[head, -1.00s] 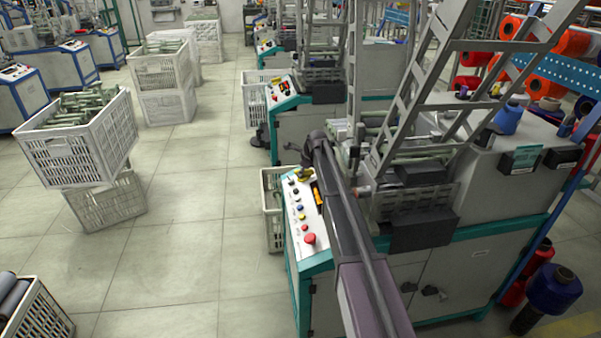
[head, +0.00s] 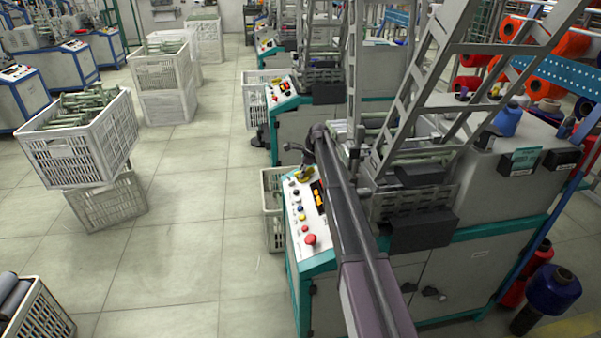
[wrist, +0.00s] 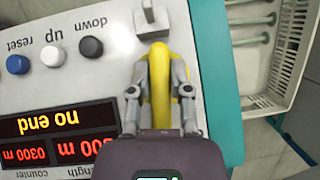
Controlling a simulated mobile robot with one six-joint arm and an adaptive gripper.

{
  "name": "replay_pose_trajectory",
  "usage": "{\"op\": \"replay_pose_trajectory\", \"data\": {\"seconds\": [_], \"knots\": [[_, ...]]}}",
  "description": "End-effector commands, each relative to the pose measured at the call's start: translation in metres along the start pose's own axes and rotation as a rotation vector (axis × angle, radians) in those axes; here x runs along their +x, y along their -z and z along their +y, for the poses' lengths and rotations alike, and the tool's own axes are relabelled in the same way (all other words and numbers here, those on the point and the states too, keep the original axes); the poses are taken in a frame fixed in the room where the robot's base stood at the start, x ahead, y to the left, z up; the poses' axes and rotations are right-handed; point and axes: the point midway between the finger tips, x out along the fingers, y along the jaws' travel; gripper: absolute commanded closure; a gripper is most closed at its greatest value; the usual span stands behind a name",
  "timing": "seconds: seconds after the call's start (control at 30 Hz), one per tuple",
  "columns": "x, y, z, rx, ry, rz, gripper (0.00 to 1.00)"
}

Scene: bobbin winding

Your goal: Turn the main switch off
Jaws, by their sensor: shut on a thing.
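The main switch has a long yellow handle (wrist: 160,85), which stands lengthwise in the wrist view at the edge of the panel. My gripper's base hides the near end of the handle in the wrist view.
Blue, white and black buttons (wrist: 53,56) and a red display (wrist: 60,120) lie left of the handle. A red button (head: 310,239) is lower on the panel. A white crate (head: 273,230) stands beside the machine; open floor lies left of it.

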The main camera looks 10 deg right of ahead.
Motion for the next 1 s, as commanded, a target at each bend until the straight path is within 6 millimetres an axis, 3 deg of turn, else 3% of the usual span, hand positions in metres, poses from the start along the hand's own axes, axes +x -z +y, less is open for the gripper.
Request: {"op": "replay_pose_trajectory", "data": {"seconds": [0.6,1.0], "knots": [[0.0015,0.0002,-0.0024,-0.383,-0.381,0.004,1.0],[0.0003,0.0003,-0.0004,-0.473,-0.468,0.004,1.0]]}}
